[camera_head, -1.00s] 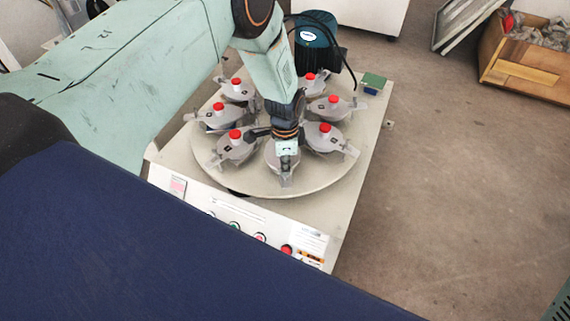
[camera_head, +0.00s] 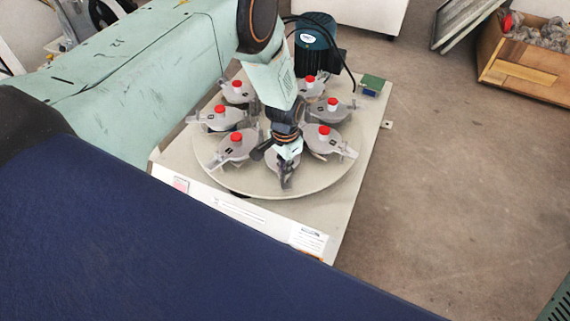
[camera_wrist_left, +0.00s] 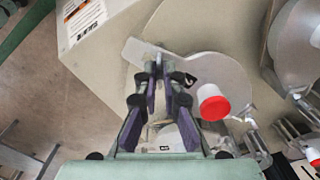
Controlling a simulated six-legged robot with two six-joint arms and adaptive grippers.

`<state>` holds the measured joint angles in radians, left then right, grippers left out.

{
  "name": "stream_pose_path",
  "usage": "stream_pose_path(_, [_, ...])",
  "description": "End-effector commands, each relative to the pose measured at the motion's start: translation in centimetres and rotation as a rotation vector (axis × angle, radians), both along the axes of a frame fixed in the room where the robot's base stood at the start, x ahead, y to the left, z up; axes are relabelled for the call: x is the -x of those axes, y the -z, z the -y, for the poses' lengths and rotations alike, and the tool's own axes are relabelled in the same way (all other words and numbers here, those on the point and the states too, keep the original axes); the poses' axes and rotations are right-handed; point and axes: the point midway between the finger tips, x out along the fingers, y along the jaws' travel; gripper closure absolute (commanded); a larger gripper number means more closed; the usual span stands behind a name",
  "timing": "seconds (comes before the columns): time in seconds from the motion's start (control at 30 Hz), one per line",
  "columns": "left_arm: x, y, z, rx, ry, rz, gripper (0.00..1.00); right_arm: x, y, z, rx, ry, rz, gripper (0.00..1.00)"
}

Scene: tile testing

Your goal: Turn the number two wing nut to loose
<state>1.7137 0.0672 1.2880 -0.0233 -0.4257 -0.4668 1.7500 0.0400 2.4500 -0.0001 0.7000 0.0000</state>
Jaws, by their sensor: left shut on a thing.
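A ring of grey pots with red-capped white knobs stands on a round turntable (camera_head: 328,180). My left gripper (camera_head: 281,161) reaches down onto the front pot (camera_head: 285,179) and covers much of its top. In the left wrist view the same pot shows as a grey lid (camera_wrist_left: 215,70) with a red-and-white knob (camera_wrist_left: 211,101) right of the fingers. The left gripper (camera_wrist_left: 158,66) is shut there, its fingers drawn together on the wing nut. The fingers hide the wing nut, and its number is not readable. My right gripper is not in view.
Neighbouring pots (camera_head: 237,149) and (camera_head: 325,142) stand close on either side of the gripper. A dark teal motor (camera_head: 318,48) with a black cable stands behind the turntable. A wooden crate (camera_head: 520,72) is at the far right. The floor right of the machine is clear.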

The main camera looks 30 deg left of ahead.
Motion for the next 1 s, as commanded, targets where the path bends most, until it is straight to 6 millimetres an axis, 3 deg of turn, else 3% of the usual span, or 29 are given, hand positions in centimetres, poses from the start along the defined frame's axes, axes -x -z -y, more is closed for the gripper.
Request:
stream_pose_path(0.6, [-0.1,-0.1,0.0,0.001,-0.584,0.002,1.00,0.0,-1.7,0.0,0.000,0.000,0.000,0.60])
stream_pose_path(1.0, [-0.1,-0.1,0.0,0.000,-0.883,0.002,1.00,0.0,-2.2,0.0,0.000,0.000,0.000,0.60])
